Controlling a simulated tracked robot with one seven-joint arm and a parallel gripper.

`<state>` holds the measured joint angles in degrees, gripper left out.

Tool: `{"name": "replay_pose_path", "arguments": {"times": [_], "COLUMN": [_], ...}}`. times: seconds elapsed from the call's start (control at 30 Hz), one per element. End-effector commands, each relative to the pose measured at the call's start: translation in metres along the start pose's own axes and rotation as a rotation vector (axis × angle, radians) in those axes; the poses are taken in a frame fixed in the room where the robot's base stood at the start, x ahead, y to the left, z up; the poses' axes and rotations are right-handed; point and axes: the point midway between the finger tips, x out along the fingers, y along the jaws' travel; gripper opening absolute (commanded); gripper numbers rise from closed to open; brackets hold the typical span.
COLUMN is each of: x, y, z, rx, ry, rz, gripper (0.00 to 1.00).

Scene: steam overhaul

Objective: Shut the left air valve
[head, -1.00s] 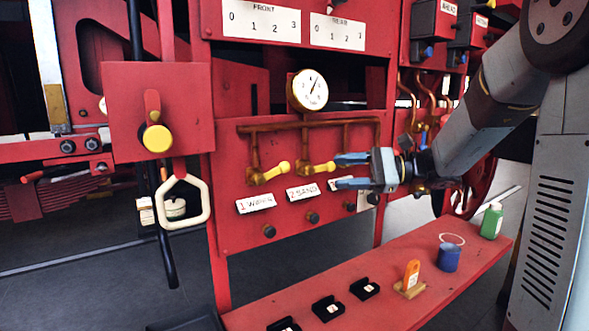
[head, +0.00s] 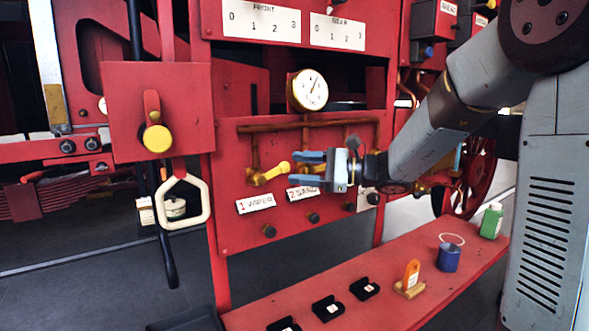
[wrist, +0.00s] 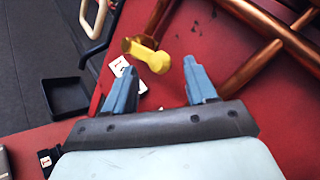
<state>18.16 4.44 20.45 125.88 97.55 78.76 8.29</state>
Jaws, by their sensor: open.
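The left air valve (head: 268,174), over the label "1 WIPER" (head: 256,204), has a yellow handle that points right and slightly up from its brass body. My gripper (head: 306,168) is open and empty just right of the handle's end, its fingers pointing left toward it. In the wrist view the yellow handle (wrist: 150,58) lies ahead of my gripper (wrist: 160,68), its end in line with the gap between the fingertips. I see no contact. The second valve, above the label "2 SAND" (head: 303,193), is hidden behind my gripper.
Copper pipes (head: 304,127) run above the valves, below a round gauge (head: 309,90). A cream hanging handle (head: 183,203) is at the left. Below, a red bench (head: 393,301) bears small black trays, an orange tag, a blue cup (head: 449,257) and a green bottle (head: 491,221).

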Motion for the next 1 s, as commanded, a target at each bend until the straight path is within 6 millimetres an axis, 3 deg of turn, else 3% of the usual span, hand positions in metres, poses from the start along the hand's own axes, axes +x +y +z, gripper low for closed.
{"name": "replay_pose_path", "arguments": {"times": [0.2, 0.53, 1.0], "x": [0.018, 0.020, 0.019], "y": [0.001, 0.001, 0.000], "z": [0.000, 0.000, 0.000], "rx": [0.001, 0.001, 0.001], "ry": [-0.002, -0.001, -0.001], "rz": [0.002, 0.001, 0.001], "gripper": [0.56, 0.56, 0.11]}}
